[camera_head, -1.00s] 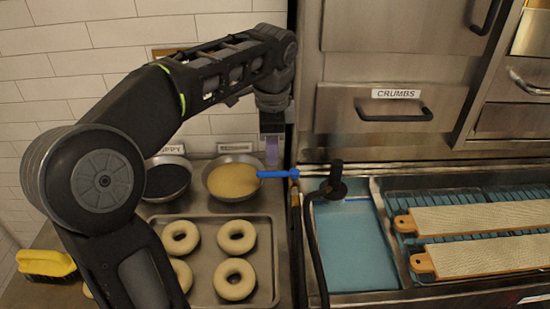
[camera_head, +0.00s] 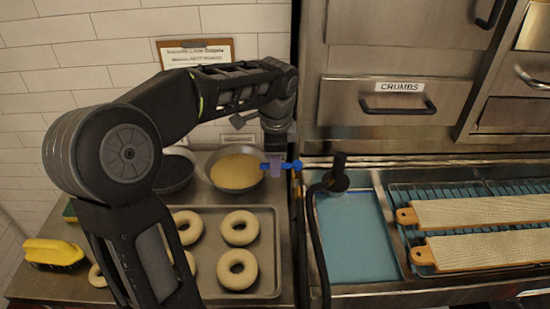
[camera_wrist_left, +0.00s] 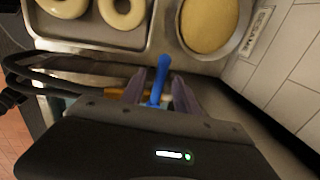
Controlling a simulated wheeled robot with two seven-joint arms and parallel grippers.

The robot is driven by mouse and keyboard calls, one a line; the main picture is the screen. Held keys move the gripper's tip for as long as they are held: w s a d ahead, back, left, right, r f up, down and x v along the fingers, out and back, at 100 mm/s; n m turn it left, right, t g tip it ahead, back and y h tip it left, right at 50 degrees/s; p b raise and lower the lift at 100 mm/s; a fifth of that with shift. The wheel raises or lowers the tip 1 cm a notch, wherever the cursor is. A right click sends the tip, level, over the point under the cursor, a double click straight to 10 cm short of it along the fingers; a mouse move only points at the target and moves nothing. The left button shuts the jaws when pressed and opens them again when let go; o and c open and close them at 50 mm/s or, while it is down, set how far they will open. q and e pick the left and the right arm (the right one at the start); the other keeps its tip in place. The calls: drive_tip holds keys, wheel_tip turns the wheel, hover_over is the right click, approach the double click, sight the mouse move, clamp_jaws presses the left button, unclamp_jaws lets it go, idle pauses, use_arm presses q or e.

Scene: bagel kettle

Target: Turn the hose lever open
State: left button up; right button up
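The blue hose lever (camera_head: 268,166) sits at the left edge of the sink, its handle pointing left in the head view. My left gripper (camera_head: 276,160) is at the lever, pointing down, and its fingers partly cover the handle. In the left wrist view the lever (camera_wrist_left: 161,78) lies between the two fingers of my left gripper (camera_wrist_left: 160,92). These fingers are apart, with a gap visible beside the handle. My right gripper is not in view.
A bowl of tan seeds (camera_head: 236,171) stands close left of the lever. A tray (camera_head: 268,250) with several bagels is in front. A black hose (camera_head: 318,240) and water-filled sink (camera_head: 352,240) lie to the right. Two boards (camera_head: 480,212) rest over a rack.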

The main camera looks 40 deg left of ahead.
use_arm(q)
drive_tip(key=shift+c, duration=0.6)
clamp_jaws()
idle(0.8)
